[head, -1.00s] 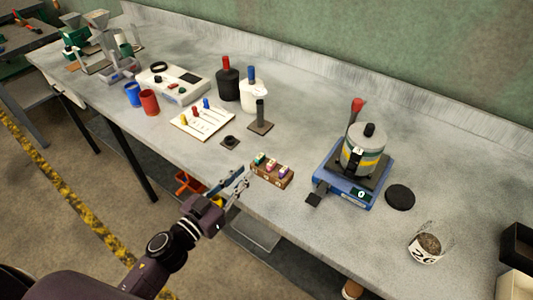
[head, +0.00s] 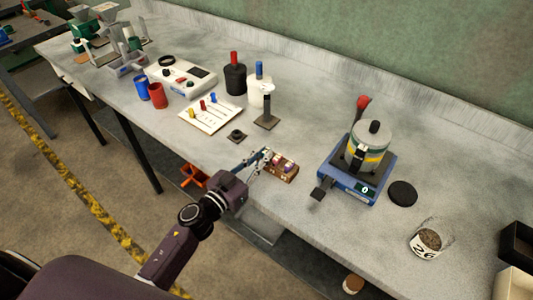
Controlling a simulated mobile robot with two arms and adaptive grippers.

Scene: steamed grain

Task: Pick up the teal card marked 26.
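My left gripper (head: 264,158) reaches in from the lower left to the left end of a small brown card holder (head: 283,176) near the table's front edge. Its two fingers appear apart, with a gap between them, at the holder's leftmost slot. The teal card stands in that slot and is mostly hidden by the fingertips; its number cannot be read. Purple and reddish cards (head: 288,167) stand in the other slots. My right gripper is out of view.
A blue scale (head: 365,190) with a metal pot stands right of the holder. A black disc (head: 403,193) and a glass of grain marked 26 (head: 427,240) are further right. A black puck (head: 237,135) and a post stand (head: 267,122) are behind.

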